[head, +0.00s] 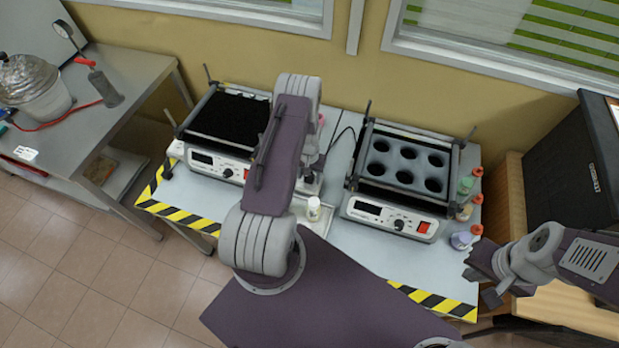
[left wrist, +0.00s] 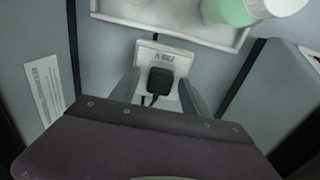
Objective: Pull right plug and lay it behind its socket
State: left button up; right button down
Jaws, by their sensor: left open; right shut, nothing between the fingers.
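In the left wrist view a black plug (left wrist: 159,83) sits in a white socket (left wrist: 147,50) marked 230 V, which appears upside down. A dark cord leaves the plug toward the bottom of the picture. My left gripper (left wrist: 160,78) is open, with one grey finger on each side of the plug; whether they touch it I cannot tell. In the head view my left arm hides the plug and socket. I cannot tell from the pictures whether this is the right plug. My right gripper (head: 488,281) is shut and empty, off the table's right front corner.
A white tray (left wrist: 165,22) with a green bottle (left wrist: 230,10) lies beside the socket. A left shaker (head: 203,163) with a black top and a right shaker (head: 371,213) with round holes flank my left arm. Small bottles (head: 464,188) stand along the table's right edge.

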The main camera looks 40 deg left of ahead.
dwell(0.3)
pick_arm(q)
grip_shut()
jog(key=shift+r, duration=0.1)
jog(key=shift+r+p, duration=2.1)
jog(key=shift+r, duration=0.85)
